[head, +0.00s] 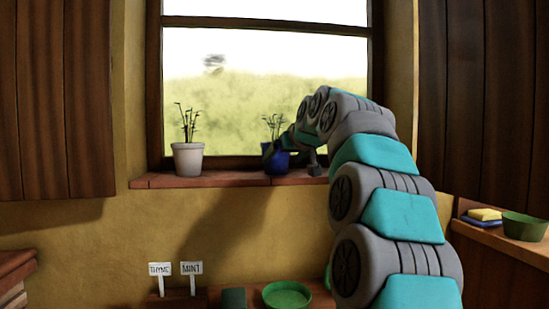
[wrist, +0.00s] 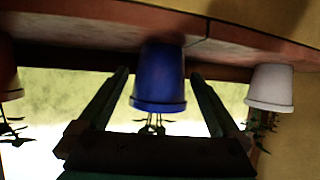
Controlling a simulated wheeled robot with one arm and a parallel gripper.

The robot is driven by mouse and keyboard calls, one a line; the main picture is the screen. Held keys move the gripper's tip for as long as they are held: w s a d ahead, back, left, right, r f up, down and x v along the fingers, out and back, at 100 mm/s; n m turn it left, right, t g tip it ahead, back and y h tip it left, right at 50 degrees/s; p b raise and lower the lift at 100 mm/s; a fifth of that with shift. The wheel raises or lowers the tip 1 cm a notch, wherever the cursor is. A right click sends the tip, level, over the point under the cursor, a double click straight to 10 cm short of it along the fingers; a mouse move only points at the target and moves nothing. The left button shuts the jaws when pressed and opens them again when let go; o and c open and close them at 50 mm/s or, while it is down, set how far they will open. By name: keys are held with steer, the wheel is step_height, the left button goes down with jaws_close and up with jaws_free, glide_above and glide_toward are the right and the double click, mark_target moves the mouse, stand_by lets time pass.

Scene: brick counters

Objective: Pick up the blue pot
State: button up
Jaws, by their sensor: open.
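The blue pot (head: 281,162) holds a thin dark plant and stands on the brick window sill (head: 222,180), right of the white pot (head: 187,160). My gripper (wrist: 158,75) is open, with one finger on each side of the blue pot (wrist: 158,88) in the wrist view, where the scene appears upside down. Gaps show between the fingers and the pot. In the head view my arm reaches in from the right and partly covers the pot, and the fingers are hard to make out.
In the wrist view the white pot (wrist: 271,86) is at the right and a reddish pot (wrist: 8,82) at the left edge. Below the sill are THYME (head: 160,269) and MINT (head: 191,268) signs and a green bowl (head: 287,294). A side counter holds another bowl (head: 524,228) and sponges (head: 484,214).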

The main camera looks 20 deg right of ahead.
mark_target(279, 155)
steer(key=shift+r+p+x, duration=0.15)
steer(key=shift+p+x, duration=0.1)
steer(key=shift+x, duration=1.25)
steer(key=shift+r+p+x, duration=0.15)
steer(key=shift+p+x, duration=0.1)
steer(key=shift+x, duration=1.2)
steer(key=shift+w+a, duration=0.1)
steer(key=shift+a, duration=0.05)
steer(key=shift+c, duration=0.2)
steer(key=shift+r, duration=0.1)
jaws_close()
steer(key=shift+r, duration=0.35)
